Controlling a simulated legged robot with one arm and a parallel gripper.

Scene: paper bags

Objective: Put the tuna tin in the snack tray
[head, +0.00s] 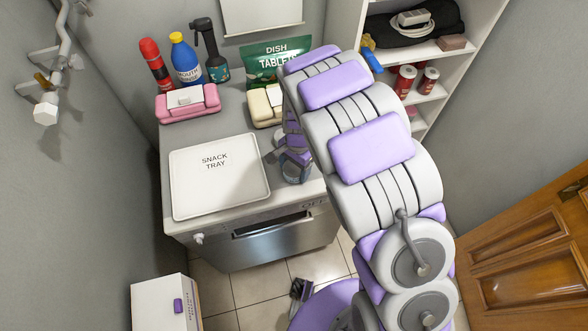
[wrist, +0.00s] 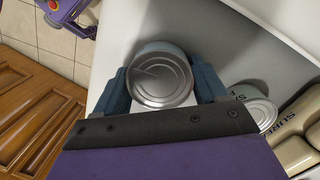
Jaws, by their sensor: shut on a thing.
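The snack tray (head: 220,178) is a flat white square tray lying empty on the grey counter, its lettering readable in the head view. My gripper (wrist: 163,88) is shut on a short round tin (wrist: 160,75), taken as the tuna tin. Its bare metal end faces the wrist camera and its label cannot be read. In the head view my gripper (head: 294,165) is to the right of the tray, near the counter's right front edge, partly hidden by my arm. Whether the tin touches the counter is unclear.
A second tin (wrist: 258,105) and beige packs (wrist: 295,140) stand near my gripper. At the back are a pink pack (head: 188,103), a red bottle (head: 155,62), a blue bottle (head: 185,60), a black spray bottle (head: 215,65) and a green dish tablets bag (head: 270,62).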

